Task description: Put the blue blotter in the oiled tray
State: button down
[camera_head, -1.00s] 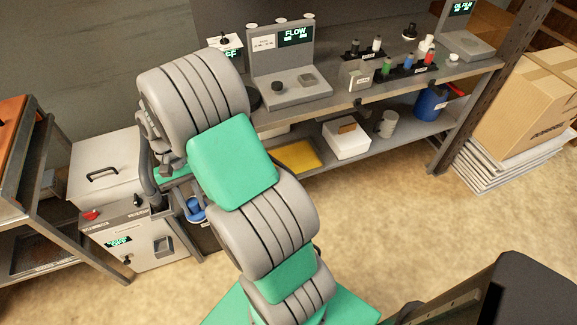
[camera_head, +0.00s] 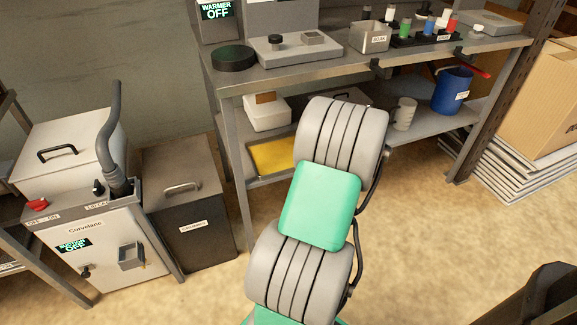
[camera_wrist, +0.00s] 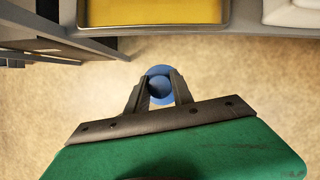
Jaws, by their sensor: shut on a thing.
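The blue blotter (camera_wrist: 160,90) is a round blue piece in the wrist view, seen between the finger ends of my gripper (camera_wrist: 160,80). My gripper is shut on it and holds it in the air above the tan floor. In the head view my arm hides the gripper and the blotter. A shallow grey-rimmed tray with a yellow inside (camera_head: 270,157) lies on the lower shelf, left of my arm; I take it for the oiled tray. The same tray (camera_wrist: 150,30) shows at the top of the wrist view, apart from the blotter.
The bench top (camera_head: 400,58) overhangs the lower shelf, with a bench leg (camera_head: 239,175) left of the tray. A white box (camera_head: 267,114) stands behind the tray. A dark bin (camera_head: 182,220) and a Corvelane machine (camera_head: 105,255) stand left. The floor in front is open.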

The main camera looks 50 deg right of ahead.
jog(key=shift+w+d+f, duration=0.15)
jog(key=shift+w+d, duration=0.05)
jog(key=shift+d, duration=0.15)
jog(key=w+d+b, duration=0.1)
jog(key=w+d, duration=0.1)
jog(key=w, duration=0.3)
jog(key=w+d+b, duration=0.1)
jog(key=w+b, duration=0.1)
jog(key=w, duration=0.3)
jog(key=w+d+b, duration=0.1)
jog(key=w+d, duration=0.1)
jog(key=w, duration=0.4)
jog(key=shift+w+d, duration=0.1)
jog(key=shift+d, duration=0.2)
notch_tip(320, 180, down, 4)
jog(key=b, duration=0.3)
jog(key=shift+r, duration=0.4)
jog(key=c, duration=1.1)
grip_release()
jog(key=shift+f, duration=0.15)
